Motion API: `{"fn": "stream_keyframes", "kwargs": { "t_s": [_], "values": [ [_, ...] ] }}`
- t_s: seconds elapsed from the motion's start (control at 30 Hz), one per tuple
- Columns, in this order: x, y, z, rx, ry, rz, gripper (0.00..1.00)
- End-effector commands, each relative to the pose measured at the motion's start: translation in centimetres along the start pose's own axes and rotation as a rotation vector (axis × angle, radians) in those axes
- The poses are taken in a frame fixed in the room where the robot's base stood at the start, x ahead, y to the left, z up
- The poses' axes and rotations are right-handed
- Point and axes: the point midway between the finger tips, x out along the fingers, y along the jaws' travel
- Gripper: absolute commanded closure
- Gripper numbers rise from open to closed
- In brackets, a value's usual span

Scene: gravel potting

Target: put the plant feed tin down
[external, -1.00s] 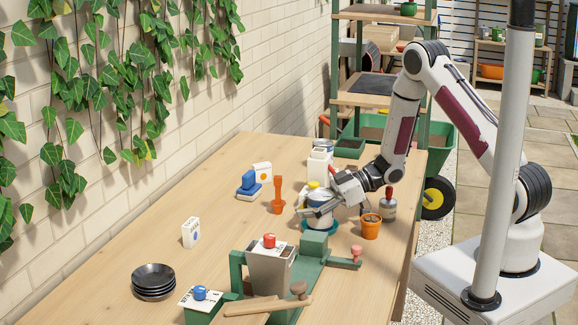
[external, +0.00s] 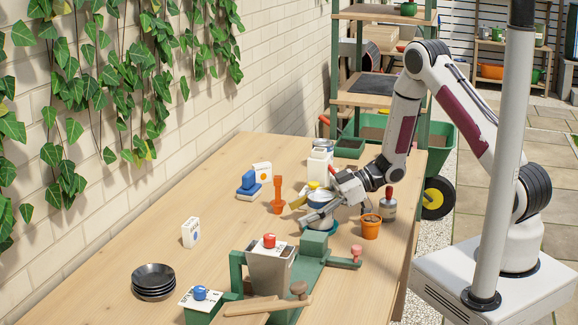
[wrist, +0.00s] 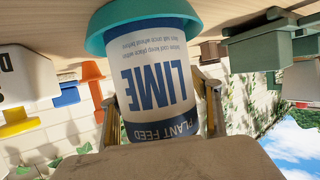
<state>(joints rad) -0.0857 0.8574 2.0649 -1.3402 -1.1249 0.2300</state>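The plant feed tin (external: 321,197) is white with a blue band and stands upright in a teal saucer (external: 324,229) on the bench. In the wrist view, which is upside down, the tin's label (wrist: 157,82) reads LIME and PLANT FEED, and the teal saucer rim (wrist: 100,28) is at its foot. My gripper (external: 301,212) is open, with one finger on each side of the tin. The fingers also show beside the tin in the wrist view (wrist: 162,105), close to its sides. Whether either finger still touches the tin is hard to tell.
An orange pot (external: 371,227) and a red-topped bottle (external: 388,205) stand close to the right. A green press frame (external: 314,262) stands in front. An orange tool (external: 278,196), a blue item (external: 248,186) and a white box (external: 190,232) are left.

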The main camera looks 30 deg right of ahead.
Motion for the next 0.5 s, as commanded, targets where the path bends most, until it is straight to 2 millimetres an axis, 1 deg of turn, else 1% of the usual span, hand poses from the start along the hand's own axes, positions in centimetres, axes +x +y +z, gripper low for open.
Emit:
{"fn": "stream_keyframes", "kwargs": {
  "t_s": [0.17, 0.4, 0.5],
  "values": [
    [-1.7, 0.1, 0.0, 0.001, 0.001, 0.003, 0.38],
    [-4.9, 0.1, 0.0, 0.000, 0.000, 0.004, 0.38],
    [-5.1, 0.0, -1.1, -0.002, 0.001, 0.000, 0.38]
  ]
}}
